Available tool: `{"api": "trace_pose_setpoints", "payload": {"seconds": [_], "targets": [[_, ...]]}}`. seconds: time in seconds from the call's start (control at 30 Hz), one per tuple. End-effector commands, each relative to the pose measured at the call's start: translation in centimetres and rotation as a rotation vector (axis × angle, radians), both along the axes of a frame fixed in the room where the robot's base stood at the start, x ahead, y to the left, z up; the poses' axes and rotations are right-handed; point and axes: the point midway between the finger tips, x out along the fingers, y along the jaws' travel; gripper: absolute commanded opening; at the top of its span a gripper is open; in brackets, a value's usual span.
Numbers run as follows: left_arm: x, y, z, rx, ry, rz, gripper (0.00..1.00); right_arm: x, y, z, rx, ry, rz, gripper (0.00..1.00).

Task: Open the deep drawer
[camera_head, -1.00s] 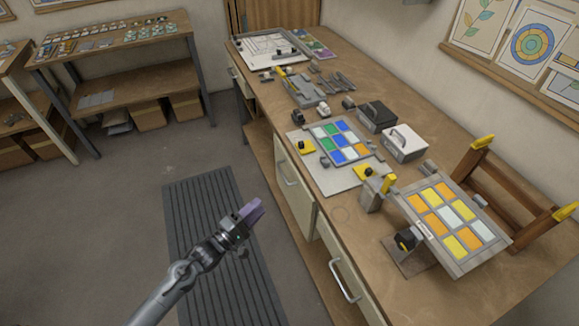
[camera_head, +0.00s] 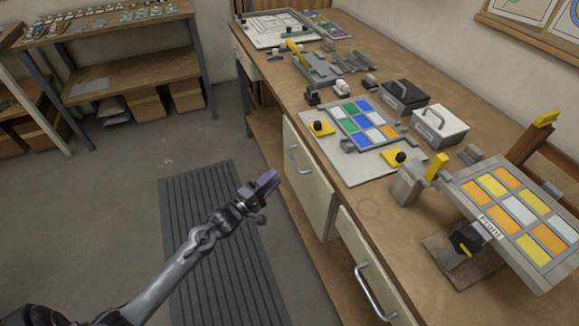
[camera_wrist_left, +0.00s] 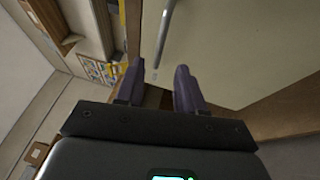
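Under the bench are two cream fronts with metal bar handles. The farther front (camera_head: 312,190) has its handle (camera_head: 291,158) at the upper left. The nearer front (camera_head: 362,245) has a larger handle (camera_head: 376,294). Both look closed; I cannot tell for certain which is the deep drawer. My left gripper (camera_head: 268,182), with purple fingers, is in the air in front of the farther front, apart from its handle. In the left wrist view the gripper (camera_wrist_left: 158,78) is open and empty, with a cream front (camera_wrist_left: 225,50) and a bar handle (camera_wrist_left: 165,28) ahead. My right gripper is out of view.
The bench top (camera_head: 375,203) carries a coloured glass panel (camera_head: 362,125), a black box (camera_head: 405,96), a white box (camera_head: 440,124) and a tilted framed panel (camera_head: 520,215). A ribbed grey mat (camera_head: 190,205) lies on the floor. The floor left of the bench is open.

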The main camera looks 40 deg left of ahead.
Motion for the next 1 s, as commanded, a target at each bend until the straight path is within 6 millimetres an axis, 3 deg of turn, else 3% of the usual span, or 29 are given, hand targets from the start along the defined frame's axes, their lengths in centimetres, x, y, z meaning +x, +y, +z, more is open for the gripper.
{"api": "trace_pose_setpoints", "payload": {"seconds": [0.3,0.5,0.93,1.0], "targets": [[5.1,-0.4,0.8,0.000,-0.002,0.000,0.38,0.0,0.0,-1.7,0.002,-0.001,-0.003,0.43],[7.1,-0.6,1.1,0.000,-0.001,0.000,0.38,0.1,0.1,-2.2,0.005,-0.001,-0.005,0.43],[7.8,-0.8,1.3,-0.001,0.000,0.000,0.38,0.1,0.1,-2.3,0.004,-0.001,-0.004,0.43],[7.8,-0.8,1.3,-0.001,0.000,0.000,0.29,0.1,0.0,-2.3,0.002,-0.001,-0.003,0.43]]}}
